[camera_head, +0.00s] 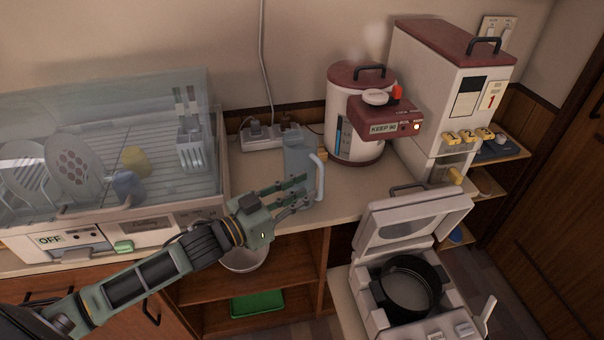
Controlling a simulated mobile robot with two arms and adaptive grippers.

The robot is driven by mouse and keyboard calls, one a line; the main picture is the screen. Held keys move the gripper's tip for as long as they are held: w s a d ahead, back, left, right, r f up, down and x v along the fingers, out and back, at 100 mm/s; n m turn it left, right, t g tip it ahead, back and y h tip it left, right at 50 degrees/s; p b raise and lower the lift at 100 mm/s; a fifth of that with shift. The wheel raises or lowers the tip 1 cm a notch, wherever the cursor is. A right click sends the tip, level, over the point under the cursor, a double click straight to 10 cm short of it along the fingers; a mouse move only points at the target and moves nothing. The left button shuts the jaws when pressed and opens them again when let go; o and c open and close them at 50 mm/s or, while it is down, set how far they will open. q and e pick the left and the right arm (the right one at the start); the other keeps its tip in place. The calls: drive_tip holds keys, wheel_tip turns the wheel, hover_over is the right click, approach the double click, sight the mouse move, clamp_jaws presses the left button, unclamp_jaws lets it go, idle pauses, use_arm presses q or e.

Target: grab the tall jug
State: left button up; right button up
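The tall jug (298,152) is see-through blue-grey with a pale handle (320,175) on its right side. It stands upright on the counter, between the dish dryer and the white and red water boiler. My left gripper (306,190) reaches in from the left, with its fingers in front of the jug's lower part. The fingers are apart, and I see nothing held between them. They overlap the jug's base in the picture, so I cannot tell whether they touch it. My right gripper is not in view.
The dish dryer (150,228) with plates and cups stands left. A power strip (262,136) lies behind the jug. The boiler (340,110) and a tall dispenser (430,90) stand right. An open rice cooker (375,325) is at front right. A white bowl (243,262) sits below the counter.

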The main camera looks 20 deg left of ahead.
sight(321, 199)
use_arm(q)
drive_tip(key=shift+f+p+x, duration=0.2)
drive_tip(key=shift+p+x, duration=0.05)
drive_tip(key=shift+x, duration=1.3)
drive_tip(key=shift+f+p+x, duration=0.2)
drive_tip(key=shift+p+x, duration=0.05)
drive_tip(key=shift+x, duration=1.25)
drive_tip(key=shift+s+d, duration=0.1)
drive_tip(key=shift+d, duration=0.05)
drive_tip(key=shift+c, duration=0.3)
clamp_jaws()
drive_tip(key=shift+r, duration=0.2)
